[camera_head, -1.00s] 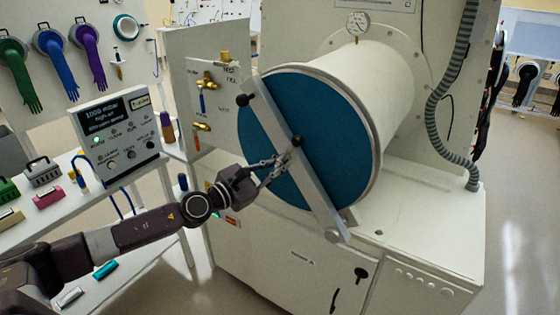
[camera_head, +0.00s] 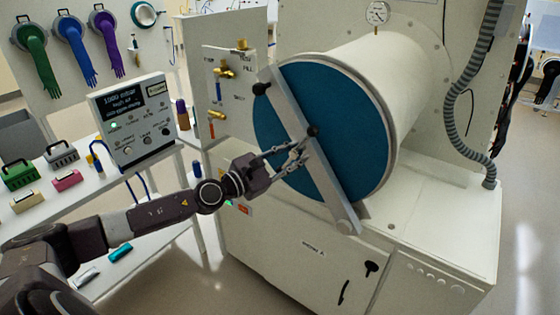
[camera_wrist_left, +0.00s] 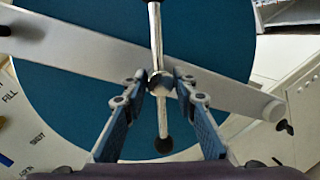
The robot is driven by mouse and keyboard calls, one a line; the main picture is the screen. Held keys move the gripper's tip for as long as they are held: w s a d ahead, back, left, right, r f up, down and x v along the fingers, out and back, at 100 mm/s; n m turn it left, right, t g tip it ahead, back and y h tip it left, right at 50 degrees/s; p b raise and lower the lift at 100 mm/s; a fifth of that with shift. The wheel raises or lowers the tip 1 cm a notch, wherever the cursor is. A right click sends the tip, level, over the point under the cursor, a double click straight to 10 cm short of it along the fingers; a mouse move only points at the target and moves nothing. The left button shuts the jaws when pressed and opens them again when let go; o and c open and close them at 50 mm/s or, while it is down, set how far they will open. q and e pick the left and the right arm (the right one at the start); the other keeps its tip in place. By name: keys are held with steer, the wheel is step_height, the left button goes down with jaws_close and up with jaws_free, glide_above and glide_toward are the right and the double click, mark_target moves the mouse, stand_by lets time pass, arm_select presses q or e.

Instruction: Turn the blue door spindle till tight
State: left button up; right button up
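The round blue door (camera_head: 345,120) closes the end of the white cylindrical chamber. A grey clamp bar (camera_head: 328,190) crosses it on a slant. The spindle's thin metal handle rod with black end knobs (camera_head: 261,89) sits at the middle of the bar. In the left wrist view the spindle hub (camera_wrist_left: 160,84) shows, with the rod passing up and down through it. My left gripper (camera_head: 300,150) is at the spindle, its two fingertips (camera_wrist_left: 161,76) close against both sides of the hub. My right gripper is not in view.
A display box (camera_head: 133,120) stands on the white bench at left, near several small coloured cases. A valve panel (camera_head: 228,90) is left of the door. A grey corrugated hose (camera_head: 455,110) hangs at right. A cabinet (camera_head: 310,260) is below the door.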

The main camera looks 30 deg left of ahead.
arm_select(q)
steer(key=shift+v, duration=2.2)
steer(key=shift+s, duration=0.6)
glide_toward(293, 155)
steer(key=shift+s+a, duration=0.25)
steer(key=shift+s, duration=0.35)
steer(key=shift+r, duration=0.1)
